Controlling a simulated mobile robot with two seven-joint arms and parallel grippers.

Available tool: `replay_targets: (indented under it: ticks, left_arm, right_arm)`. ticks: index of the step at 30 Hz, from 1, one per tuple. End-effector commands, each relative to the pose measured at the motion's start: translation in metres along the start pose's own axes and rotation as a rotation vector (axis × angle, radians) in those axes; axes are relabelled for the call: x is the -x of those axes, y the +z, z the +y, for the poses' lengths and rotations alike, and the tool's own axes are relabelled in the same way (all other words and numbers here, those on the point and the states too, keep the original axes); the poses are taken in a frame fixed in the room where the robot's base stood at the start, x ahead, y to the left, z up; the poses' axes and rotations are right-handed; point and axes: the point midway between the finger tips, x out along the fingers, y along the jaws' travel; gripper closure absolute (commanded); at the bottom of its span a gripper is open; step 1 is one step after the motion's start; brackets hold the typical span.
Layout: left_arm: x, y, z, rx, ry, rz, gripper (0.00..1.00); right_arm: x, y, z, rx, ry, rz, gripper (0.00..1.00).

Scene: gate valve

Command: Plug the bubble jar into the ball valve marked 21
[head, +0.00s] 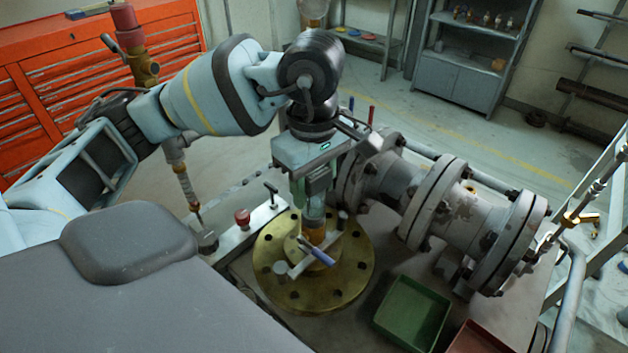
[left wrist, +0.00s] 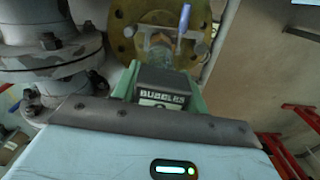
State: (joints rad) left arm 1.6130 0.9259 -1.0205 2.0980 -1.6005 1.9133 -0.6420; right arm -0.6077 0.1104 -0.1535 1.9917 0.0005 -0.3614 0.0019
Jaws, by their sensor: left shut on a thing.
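My left gripper (head: 317,192) points down over a round brass flange (head: 355,270) and is shut on the bubble jar. In the left wrist view the jar's dark block, lettered BUBBLES (left wrist: 163,98), sits between the green fingers. The jar's clear part (head: 314,212) shows below the fingers. Right under it is a brass fitting with a blue-handled valve (head: 318,252) on the flange, also in the left wrist view (left wrist: 184,22). I cannot tell whether jar and valve touch. No number 21 is legible. My right gripper is not in view.
A red-knobbed fitting (head: 243,217) and a black T-handle (head: 271,190) stand left of the flange. A large grey flanged pipe (head: 440,195) lies to the right. A green tray (head: 412,312) and a red tray (head: 478,338) sit at the front right.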

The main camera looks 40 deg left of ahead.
Motion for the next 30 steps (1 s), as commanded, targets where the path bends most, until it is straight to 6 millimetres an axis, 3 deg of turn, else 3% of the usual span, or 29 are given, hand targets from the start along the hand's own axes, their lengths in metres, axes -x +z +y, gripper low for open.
replay_targets:
  ticks: [10, 11, 15, 22, 27, 30]
  left_arm:
    - [0.0004, -0.0002, 0.0001, 0.001, 0.002, 0.000, 0.86]
    - [0.0004, -0.0002, 0.0001, 0.001, 0.001, 0.000, 0.53]
    - [0.0003, -0.0002, 0.0001, 0.001, 0.001, 0.000, 0.34]
    - [-0.0003, -0.0001, -0.0001, 0.000, 0.000, 0.000, 0.30]
    - [-0.0003, -0.0001, -0.0001, 0.000, 0.000, 0.000, 0.09]
    - [-0.0003, -0.0001, -0.0001, 0.000, 0.000, 0.000, 0.09]
  right_arm:
    - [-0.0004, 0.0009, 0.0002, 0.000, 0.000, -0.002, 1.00]
    - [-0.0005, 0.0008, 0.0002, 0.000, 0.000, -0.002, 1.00]
    - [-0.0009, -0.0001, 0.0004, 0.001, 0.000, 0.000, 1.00]
    - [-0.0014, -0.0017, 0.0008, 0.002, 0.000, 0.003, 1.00]
    - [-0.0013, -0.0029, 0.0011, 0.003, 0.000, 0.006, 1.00]
    - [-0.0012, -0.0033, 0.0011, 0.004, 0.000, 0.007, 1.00]
